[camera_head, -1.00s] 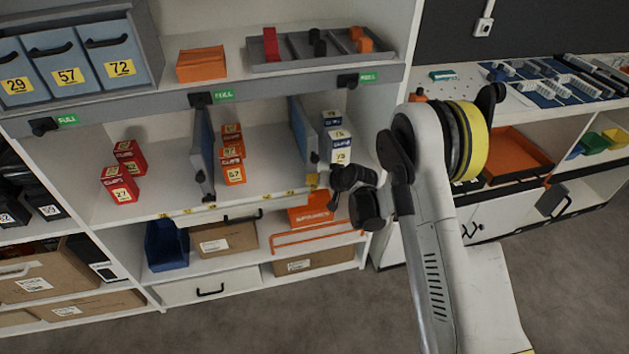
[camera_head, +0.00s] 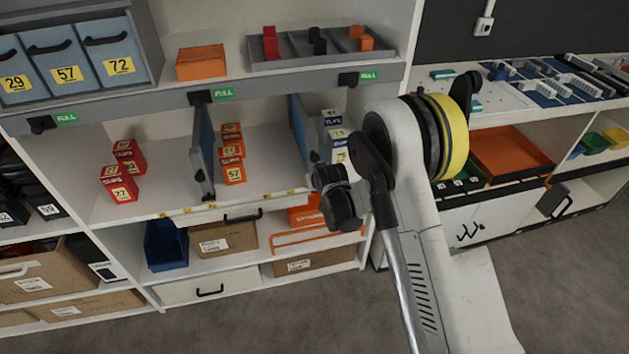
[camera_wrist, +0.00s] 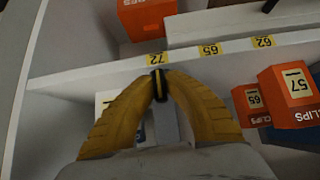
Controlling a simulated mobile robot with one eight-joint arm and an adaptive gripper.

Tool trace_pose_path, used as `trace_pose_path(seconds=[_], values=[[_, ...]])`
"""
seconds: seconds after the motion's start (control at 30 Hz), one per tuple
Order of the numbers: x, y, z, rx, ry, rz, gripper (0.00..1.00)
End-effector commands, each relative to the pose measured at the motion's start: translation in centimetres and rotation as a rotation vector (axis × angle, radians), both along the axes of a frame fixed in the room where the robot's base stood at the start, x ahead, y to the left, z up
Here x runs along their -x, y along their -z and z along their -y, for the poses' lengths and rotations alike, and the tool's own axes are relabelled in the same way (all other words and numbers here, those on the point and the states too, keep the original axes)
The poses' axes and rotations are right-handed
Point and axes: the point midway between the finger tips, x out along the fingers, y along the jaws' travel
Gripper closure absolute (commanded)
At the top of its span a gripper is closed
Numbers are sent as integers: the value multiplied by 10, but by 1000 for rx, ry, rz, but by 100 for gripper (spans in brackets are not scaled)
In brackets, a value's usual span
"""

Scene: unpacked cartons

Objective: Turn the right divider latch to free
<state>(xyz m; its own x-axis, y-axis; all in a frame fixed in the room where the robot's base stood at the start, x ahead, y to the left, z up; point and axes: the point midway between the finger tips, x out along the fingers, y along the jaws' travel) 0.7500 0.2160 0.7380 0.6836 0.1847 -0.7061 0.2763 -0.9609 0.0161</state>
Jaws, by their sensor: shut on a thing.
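The right divider (camera_head: 302,130) is a blue-grey upright panel on the middle shelf. Its lower front end is hidden behind my wrist in the head view. In the wrist view, my gripper (camera_wrist: 160,80) has its yellow fingers closed around a small dark latch (camera_wrist: 159,92) with a yellow stripe, at the shelf's front edge near label 72. A grey strip of the divider (camera_wrist: 166,125) shows between the fingers. The latch's exact angle is hard to tell. The gripper fingers are hidden in the head view.
Orange clip boxes (camera_head: 232,158) stand left of the right divider, white-blue boxes (camera_head: 335,140) right of it. The left divider (camera_head: 203,150) has its own dark latch. Red boxes (camera_head: 122,172) stand farther left. An orange box (camera_head: 305,213) sits on the shelf below.

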Motion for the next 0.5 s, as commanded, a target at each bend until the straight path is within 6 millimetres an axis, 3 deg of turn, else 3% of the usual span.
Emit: trace_pose_path(seconds=[0.23, 0.27, 0.3, 0.5], values=[[0, 0, 0, 0, 0, 0, 100], [0, 0, 0, 0, 0, 0, 81], [0, 0, 0, 0, 0, 0, 77], [0, 0, 0, 0, 0, -1, 77]])
